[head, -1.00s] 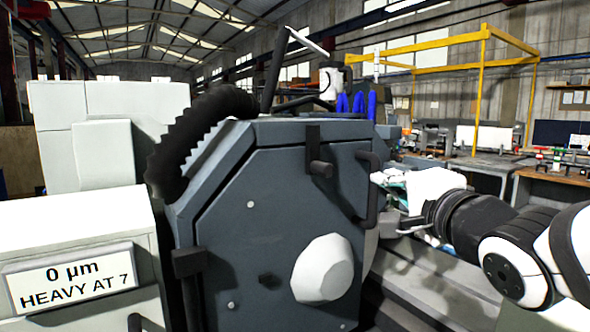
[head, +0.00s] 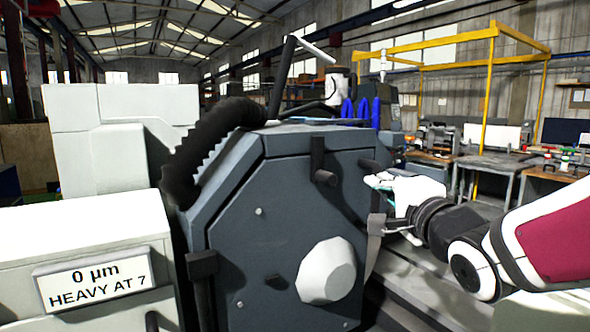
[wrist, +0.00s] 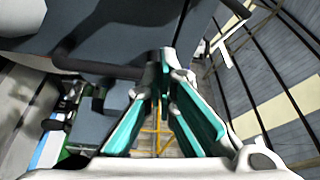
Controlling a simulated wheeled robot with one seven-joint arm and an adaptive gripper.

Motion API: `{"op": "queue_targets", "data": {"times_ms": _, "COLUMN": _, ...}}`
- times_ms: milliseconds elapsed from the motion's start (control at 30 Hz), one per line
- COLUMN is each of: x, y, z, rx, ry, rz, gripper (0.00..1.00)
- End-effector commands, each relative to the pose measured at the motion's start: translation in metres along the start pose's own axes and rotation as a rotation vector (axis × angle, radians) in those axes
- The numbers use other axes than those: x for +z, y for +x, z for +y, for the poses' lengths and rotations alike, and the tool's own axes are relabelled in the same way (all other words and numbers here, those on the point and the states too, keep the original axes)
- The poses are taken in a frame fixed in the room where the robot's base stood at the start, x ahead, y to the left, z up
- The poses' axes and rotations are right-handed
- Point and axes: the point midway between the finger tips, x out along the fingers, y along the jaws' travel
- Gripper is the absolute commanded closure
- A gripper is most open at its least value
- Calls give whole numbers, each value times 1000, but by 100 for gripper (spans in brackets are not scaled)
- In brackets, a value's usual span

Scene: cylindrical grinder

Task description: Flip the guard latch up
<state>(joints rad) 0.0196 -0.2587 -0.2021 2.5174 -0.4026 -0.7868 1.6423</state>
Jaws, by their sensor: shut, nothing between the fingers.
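The dark grey guard (head: 270,215) fills the middle of the head view. A black bar with a peg, which looks like the guard latch (head: 319,160), hangs at its upper edge. A black handle (head: 371,164) is at the guard's right edge; its lower part is hard to make out near my gripper. My gripper (head: 379,225) is shut and empty, right of and below the latch, close to the guard's right edge. In the wrist view its teal-sided fingers (wrist: 164,66) meet beside a dark bar (wrist: 105,68); I cannot tell whether they touch it.
A white knob (head: 326,271) sticks out of the guard's face. A black corrugated hose (head: 205,145) arches at upper left. A white housing with a sign (head: 94,277) stands at left. Workbenches and a yellow frame (head: 487,105) are farther back at right.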

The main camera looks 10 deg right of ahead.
Motion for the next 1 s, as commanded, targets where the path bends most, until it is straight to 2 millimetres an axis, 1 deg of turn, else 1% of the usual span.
{"op": "queue_targets", "data": {"times_ms": 33, "x": -1, "y": 0, "z": -1, "rx": 5, "ry": 1, "rz": 1, "gripper": 100}}
{"op": "queue_targets", "data": {"times_ms": 100, "x": 0, "y": 16, "z": 1, "rx": 2, "ry": -1, "rz": 0, "gripper": 100}}
{"op": "queue_targets", "data": {"times_ms": 300, "x": 0, "y": 54, "z": 2, "rx": 2, "ry": -1, "rz": 0, "gripper": 100}}
{"op": "queue_targets", "data": {"times_ms": 400, "x": 0, "y": 72, "z": 2, "rx": 2, "ry": 0, "rz": 0, "gripper": 100}}
{"op": "queue_targets", "data": {"times_ms": 467, "x": 1, "y": 80, "z": 1, "rx": 2, "ry": 0, "rz": 0, "gripper": 100}}
{"op": "queue_targets", "data": {"times_ms": 500, "x": 10, "y": 74, "z": 0, "rx": 0, "ry": 3, "rz": -3, "gripper": 100}}
{"op": "queue_targets", "data": {"times_ms": 533, "x": 15, "y": 72, "z": 0, "rx": 1, "ry": 1, "rz": -3, "gripper": 100}}
{"op": "queue_targets", "data": {"times_ms": 700, "x": 31, "y": 66, "z": 0, "rx": 1, "ry": 1, "rz": 0, "gripper": 100}}
{"op": "queue_targets", "data": {"times_ms": 833, "x": 37, "y": 64, "z": 0, "rx": 0, "ry": 0, "rz": 1, "gripper": 100}}
{"op": "queue_targets", "data": {"times_ms": 1000, "x": 38, "y": 64, "z": 1, "rx": 0, "ry": -1, "rz": 1, "gripper": 100}}
